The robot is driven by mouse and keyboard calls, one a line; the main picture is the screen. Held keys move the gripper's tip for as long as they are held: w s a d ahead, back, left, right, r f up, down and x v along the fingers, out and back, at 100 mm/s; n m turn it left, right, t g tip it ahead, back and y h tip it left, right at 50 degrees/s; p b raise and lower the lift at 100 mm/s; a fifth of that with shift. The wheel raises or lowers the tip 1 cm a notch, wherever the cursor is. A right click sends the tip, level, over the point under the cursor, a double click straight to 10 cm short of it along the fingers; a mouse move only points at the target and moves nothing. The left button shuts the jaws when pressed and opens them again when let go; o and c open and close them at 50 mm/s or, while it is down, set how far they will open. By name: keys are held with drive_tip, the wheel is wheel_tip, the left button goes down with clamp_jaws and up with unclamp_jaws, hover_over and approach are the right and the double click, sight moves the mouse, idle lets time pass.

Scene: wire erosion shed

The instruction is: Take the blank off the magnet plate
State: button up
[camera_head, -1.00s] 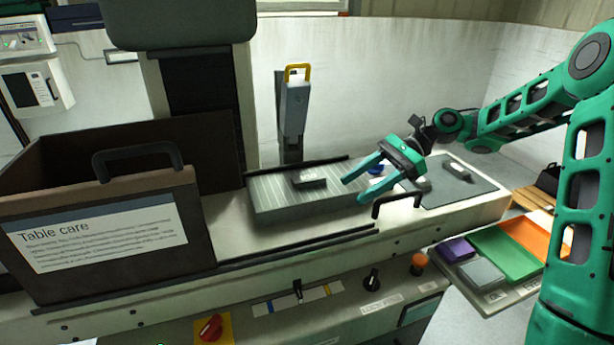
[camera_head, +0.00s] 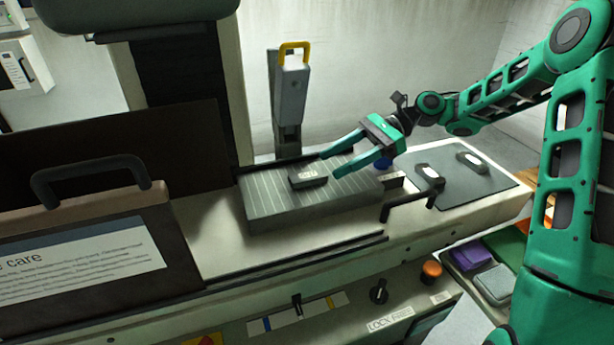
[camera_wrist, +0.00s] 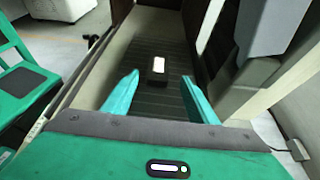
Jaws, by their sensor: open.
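The blank (camera_head: 307,175) is a small dark block with a light label on top. It lies on the grey, striped magnet plate (camera_head: 275,208), towards its back middle. My gripper (camera_head: 328,164) is open and empty, with its green fingers above the right part of the plate, pointing left towards the blank. In the wrist view the blank (camera_wrist: 158,66) shows ahead, beyond and between the two fingertips (camera_wrist: 160,82). The gripper is apart from the blank. The gripper and fingers hide part of the plate's back right corner.
A grey column with a yellow handle (camera_head: 290,48) stands behind the plate. A black handle (camera_head: 410,200) sticks up at the front right. A dark mat (camera_head: 460,190) holds small parts at the right. A brown panel with a sign (camera_head: 80,262) stands at the left.

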sight(307, 174)
drive_tip(key=shift+r+x, duration=0.2)
drive_tip(key=shift+x, duration=1.35)
drive_tip(key=shift+r+x, duration=0.15)
drive_tip(key=shift+x, duration=1.4)
drive_tip(key=shift+s+a, duration=0.1)
drive_tip(key=shift+s, duration=0.05)
drive_tip(key=c, duration=1.3)
drive_tip(key=shift+r, duration=0.1)
clamp_jaws()
